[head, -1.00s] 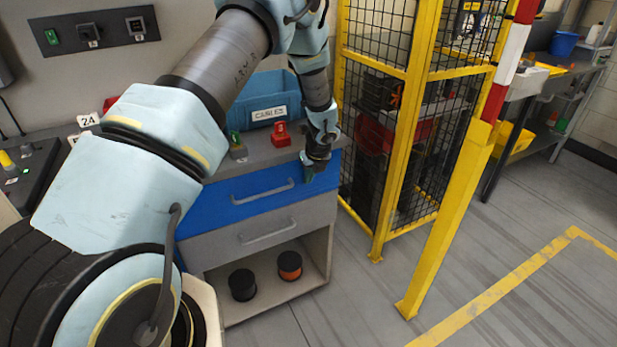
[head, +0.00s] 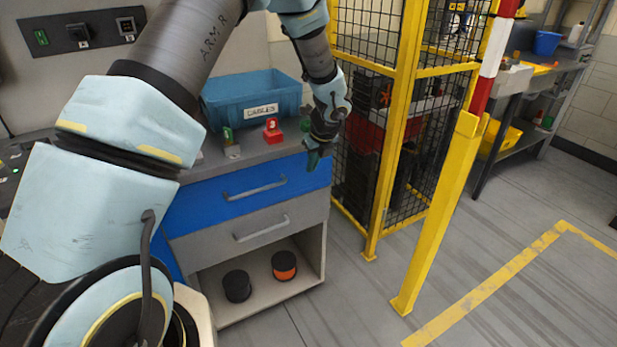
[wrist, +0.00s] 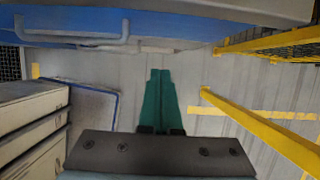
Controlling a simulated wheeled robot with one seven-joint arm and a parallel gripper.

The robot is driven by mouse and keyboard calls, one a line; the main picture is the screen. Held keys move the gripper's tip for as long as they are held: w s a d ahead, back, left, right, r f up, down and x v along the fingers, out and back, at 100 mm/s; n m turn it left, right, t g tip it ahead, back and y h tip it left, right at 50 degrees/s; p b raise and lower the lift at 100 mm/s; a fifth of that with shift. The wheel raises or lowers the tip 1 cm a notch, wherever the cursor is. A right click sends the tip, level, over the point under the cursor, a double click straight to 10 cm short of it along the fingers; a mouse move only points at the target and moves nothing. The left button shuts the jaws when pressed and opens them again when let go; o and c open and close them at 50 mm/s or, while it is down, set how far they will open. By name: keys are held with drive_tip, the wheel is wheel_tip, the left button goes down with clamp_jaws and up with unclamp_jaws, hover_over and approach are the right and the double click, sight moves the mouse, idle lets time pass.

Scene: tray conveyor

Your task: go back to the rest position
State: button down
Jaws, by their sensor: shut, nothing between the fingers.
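My gripper (head: 314,160) hangs from my arm at the right end of the cabinet, in front of the blue drawer's right edge in the head view. Its green fingers point down. In the wrist view the fingers (wrist: 160,95) lie together, shut, with nothing between them and grey floor beyond. The blue drawer (head: 225,200) is closed and its handle shows in both views.
A yellow mesh cage (head: 408,120) stands just right of my gripper, with a yellow post (head: 440,215) beyond it. A blue CABLES bin (head: 235,98) and a red number 3 block (head: 272,131) sit on the counter. Open floor lies to the right.

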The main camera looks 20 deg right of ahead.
drive_tip(key=s+a+r+n+g, duration=0.1)
drive_tip(key=a+r+n, duration=0.3)
drive_tip(key=a+n, duration=0.4)
drive_tip(key=s+a+r+n+g, duration=0.15)
drive_tip(key=a+r+n, duration=0.4)
drive_tip(key=a, duration=0.55)
drive_tip(key=s+a+r+n, duration=0.3)
drive_tip(key=s+a+n, duration=0.9)
drive_tip(key=n, duration=0.8)
drive_tip(key=a, duration=0.3)
drive_tip(key=shift+s+a+r+h, duration=0.2)
drive_tip(key=shift+s+a+h, duration=0.1)
drive_tip(key=shift+s+h, duration=0.1)
